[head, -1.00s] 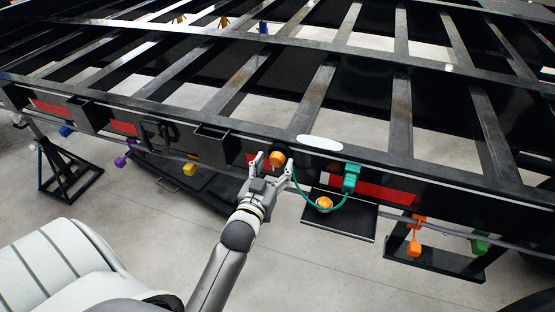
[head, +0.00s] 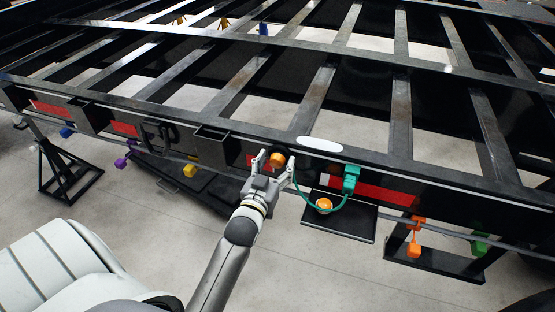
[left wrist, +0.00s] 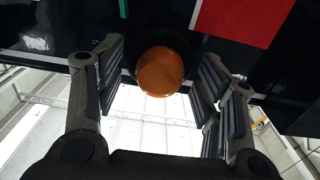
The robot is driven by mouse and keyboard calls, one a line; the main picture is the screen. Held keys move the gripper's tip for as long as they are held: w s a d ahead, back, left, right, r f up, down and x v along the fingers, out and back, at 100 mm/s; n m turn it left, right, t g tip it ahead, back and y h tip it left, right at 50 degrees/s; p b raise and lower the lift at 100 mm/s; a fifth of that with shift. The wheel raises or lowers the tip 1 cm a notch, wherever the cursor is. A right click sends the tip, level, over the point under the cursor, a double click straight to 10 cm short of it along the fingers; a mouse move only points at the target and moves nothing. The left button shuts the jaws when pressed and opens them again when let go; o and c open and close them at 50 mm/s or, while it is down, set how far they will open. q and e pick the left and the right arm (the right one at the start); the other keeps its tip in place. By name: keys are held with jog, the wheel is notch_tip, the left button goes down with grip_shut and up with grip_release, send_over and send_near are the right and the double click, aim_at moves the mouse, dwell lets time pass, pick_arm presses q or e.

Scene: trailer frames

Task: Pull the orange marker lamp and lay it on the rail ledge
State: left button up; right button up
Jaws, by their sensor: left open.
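An orange marker lamp (head: 277,159) sits in a dark round mount on the side of the black trailer rail (head: 240,140). My left gripper (head: 274,165) is at this lamp, open, with a finger on either side of it. In the left wrist view the lamp (left wrist: 165,72) shows as an orange dome between the spread fingers (left wrist: 163,85), with a gap on both sides. A second orange lamp (head: 323,204) lies on a black shelf (head: 345,225) below the rail, to the right. I cannot tell which surface is the rail ledge. My right gripper is not in view.
A teal connector (head: 351,178) with a looping teal cable hangs on the rail right of my gripper. A white oval (head: 319,143) lies on the rail top. Orange (head: 415,237) and green (head: 480,241) fittings hang at the right. A black stand (head: 70,180) is at the left.

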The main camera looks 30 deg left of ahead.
aim_at(275, 165)
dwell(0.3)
pick_arm(q)
jog(key=shift+p, duration=0.3)
dwell(0.3)
grip_shut()
jog(key=shift+s, duration=0.1)
dwell(0.4)
jog(key=shift+s, duration=0.1)
jog(key=shift+p+v, duration=1.35)
jog(key=shift+v, duration=1.5)
